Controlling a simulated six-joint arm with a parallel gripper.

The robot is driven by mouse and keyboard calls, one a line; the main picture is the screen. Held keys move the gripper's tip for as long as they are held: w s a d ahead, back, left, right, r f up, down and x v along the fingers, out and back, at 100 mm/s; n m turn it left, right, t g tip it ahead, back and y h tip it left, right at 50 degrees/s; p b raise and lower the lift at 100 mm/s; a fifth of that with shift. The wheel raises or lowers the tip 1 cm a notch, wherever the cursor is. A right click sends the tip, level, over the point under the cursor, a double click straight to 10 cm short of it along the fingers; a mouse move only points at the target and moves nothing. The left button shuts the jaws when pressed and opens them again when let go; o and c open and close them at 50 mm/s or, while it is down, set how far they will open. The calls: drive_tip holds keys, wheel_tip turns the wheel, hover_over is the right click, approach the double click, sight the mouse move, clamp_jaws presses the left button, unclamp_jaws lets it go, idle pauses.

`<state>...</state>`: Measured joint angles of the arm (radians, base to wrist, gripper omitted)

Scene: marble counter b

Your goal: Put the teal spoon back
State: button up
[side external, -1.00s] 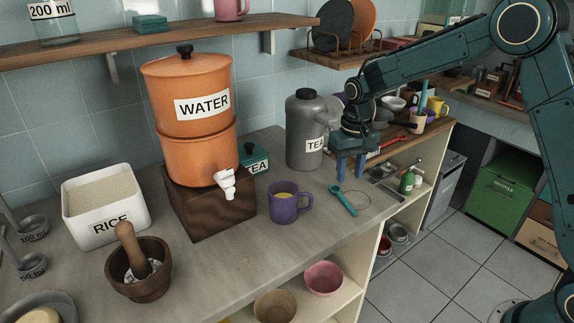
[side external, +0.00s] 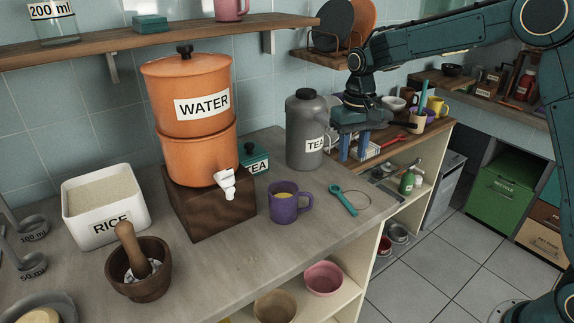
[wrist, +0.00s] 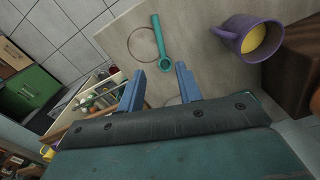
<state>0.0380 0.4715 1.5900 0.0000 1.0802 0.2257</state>
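The teal spoon (side external: 344,201) lies on the counter to the right of the purple mug (side external: 290,203), beside a thin ring mark (side external: 362,203). In the wrist view the spoon (wrist: 160,45) lies beyond my fingertips, with its wider end nearer them. My gripper (side external: 358,155) is above and behind the spoon, near the grey tea flask (side external: 304,130). In the wrist view its two blue fingers (wrist: 160,78) are apart with nothing between them. The purple mug (wrist: 252,38) holds something yellow.
The orange water dispenser (side external: 190,120) stands on a dark wooden block. A white rice container (side external: 105,205) and a mortar (side external: 138,275) stand at left. Open shelves with a pink bowl (side external: 323,279) are below the counter edge.

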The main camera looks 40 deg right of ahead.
drive_tip(key=shift+r, duration=0.1)
drive_tip(key=s+a+r+n+t, duration=0.1)
drive_tip(key=s+r+t, duration=0.2)
drive_tip(key=s+r, duration=0.9)
drive_tip(key=s+f+n+t, duration=0.2)
drive_tip(key=s+f, duration=0.1)
drive_tip(key=s, duration=1.5)
drive_tip(key=shift+s+a+t, duration=0.2)
drive_tip(key=shift+a+t, duration=0.1)
drive_tip(key=shift+a, duration=0.1)
